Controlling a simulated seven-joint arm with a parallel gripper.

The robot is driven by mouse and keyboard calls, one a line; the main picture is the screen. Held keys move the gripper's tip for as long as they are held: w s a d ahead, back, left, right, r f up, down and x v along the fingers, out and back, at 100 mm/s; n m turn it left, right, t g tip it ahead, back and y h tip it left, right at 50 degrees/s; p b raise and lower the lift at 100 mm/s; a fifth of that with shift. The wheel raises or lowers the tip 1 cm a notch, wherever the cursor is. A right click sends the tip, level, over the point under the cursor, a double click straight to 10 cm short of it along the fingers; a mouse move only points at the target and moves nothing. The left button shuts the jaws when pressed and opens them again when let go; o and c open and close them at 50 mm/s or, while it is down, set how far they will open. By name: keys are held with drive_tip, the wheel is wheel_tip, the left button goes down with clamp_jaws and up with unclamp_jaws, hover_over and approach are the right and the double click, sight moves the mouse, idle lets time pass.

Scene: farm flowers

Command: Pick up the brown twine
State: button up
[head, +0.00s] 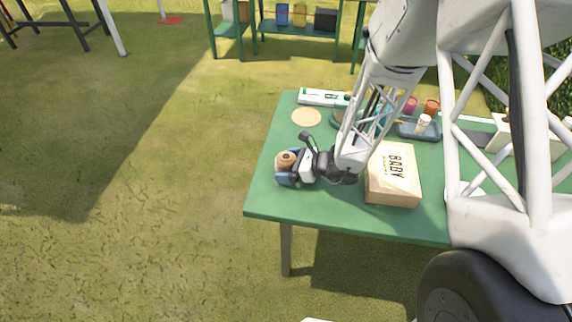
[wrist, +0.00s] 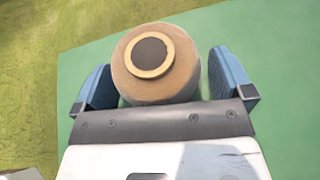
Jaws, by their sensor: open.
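The brown twine (head: 285,160) is a spool near the left edge of the green table. In the wrist view the brown twine (wrist: 156,65) shows its round end with a dark core and pale ring. My gripper (head: 288,176) is at the spool, with its blue fingers apart. In the wrist view my gripper (wrist: 166,80) has one finger on each side of the twine. A gap shows on both sides between finger and spool, so the fingers look apart from it. The lower part of the spool is hidden behind the gripper body.
A dark tray (head: 420,131) with small containers stands farther back. The table's left edge is close to the twine, with grass beyond.

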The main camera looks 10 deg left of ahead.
sight(288, 157)
drive_tip(key=c, duration=1)
drive_tip(key=shift+c, duration=0.2)
drive_tip(key=shift+r, duration=0.2)
drive_tip(key=shift+r, duration=0.85)
drive_tip(key=shift+s+r, duration=0.1)
drive_tip(key=shift+r, duration=0.75)
drive_tip(key=s+d, duration=0.2)
drive_tip(key=s, duration=0.2)
drive_tip(key=s+d, duration=0.3)
drive_tip(key=s, duration=0.2)
drive_tip(key=s+d+r, duration=0.1)
drive_tip(key=s+d, duration=0.1)
drive_tip(key=s, duration=0.3)
drive_tip(key=shift+d+r, duration=0.1)
drive_tip(key=shift+d, duration=0.15)
